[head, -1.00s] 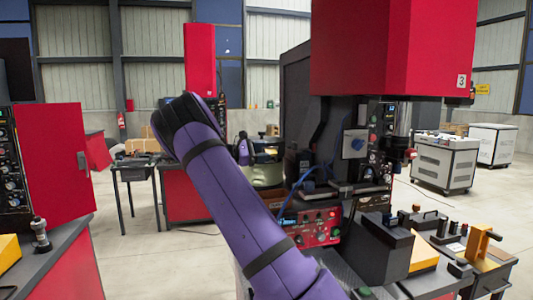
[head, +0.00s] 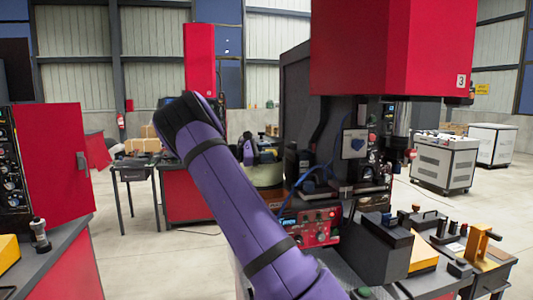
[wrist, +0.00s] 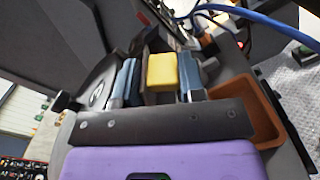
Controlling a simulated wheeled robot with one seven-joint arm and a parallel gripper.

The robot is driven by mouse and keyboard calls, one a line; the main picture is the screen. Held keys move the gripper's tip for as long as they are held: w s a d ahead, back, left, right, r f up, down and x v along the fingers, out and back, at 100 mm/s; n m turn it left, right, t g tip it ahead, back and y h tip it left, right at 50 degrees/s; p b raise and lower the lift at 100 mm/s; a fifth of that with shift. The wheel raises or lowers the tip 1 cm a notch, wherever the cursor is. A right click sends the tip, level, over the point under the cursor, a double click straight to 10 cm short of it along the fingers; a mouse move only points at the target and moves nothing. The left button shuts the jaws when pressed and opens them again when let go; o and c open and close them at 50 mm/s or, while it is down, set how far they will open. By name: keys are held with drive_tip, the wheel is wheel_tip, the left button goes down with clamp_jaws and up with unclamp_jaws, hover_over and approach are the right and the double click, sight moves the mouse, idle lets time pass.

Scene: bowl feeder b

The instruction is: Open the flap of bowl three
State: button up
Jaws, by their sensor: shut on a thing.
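The machine marked 3 (head: 392,45) stands right of my arm in the head view, with a pale greenish bowl (head: 266,175) at its left side. My gripper (wrist: 160,82) shows in the wrist view with its two blue-grey fingers on either side of a yellow block-like piece (wrist: 162,72). It is shut on this piece, which may be the flap's tab; I cannot tell for sure. The flap itself is not clearly seen. In the head view my forearm hides part of the bowl, and the fingertips are too small to make out.
A brown-orange tray (wrist: 262,125) lies right of my gripper in the wrist view, and a blue cable (wrist: 262,20) runs above it. Open floor lies at the left.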

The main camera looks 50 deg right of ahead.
drive_tip(key=shift+s+a+f+m, duration=0.3)
drive_tip(key=shift+f+m, duration=0.25)
drive_tip(key=shift+m, duration=1.1)
drive_tip(key=shift+s+a+f+m, duration=0.15)
drive_tip(key=shift+s+f+m, duration=0.4)
drive_tip(key=shift+m, duration=1.15)
drive_tip(key=shift+s+a+f+m, duration=0.25)
drive_tip(key=shift+f+m, duration=0.35)
drive_tip(key=shift+m, duration=1.05)
drive_tip(key=o, duration=0.8)
drive_tip(key=shift+o, duration=0.2)
drive_tip(key=v, duration=1.1)
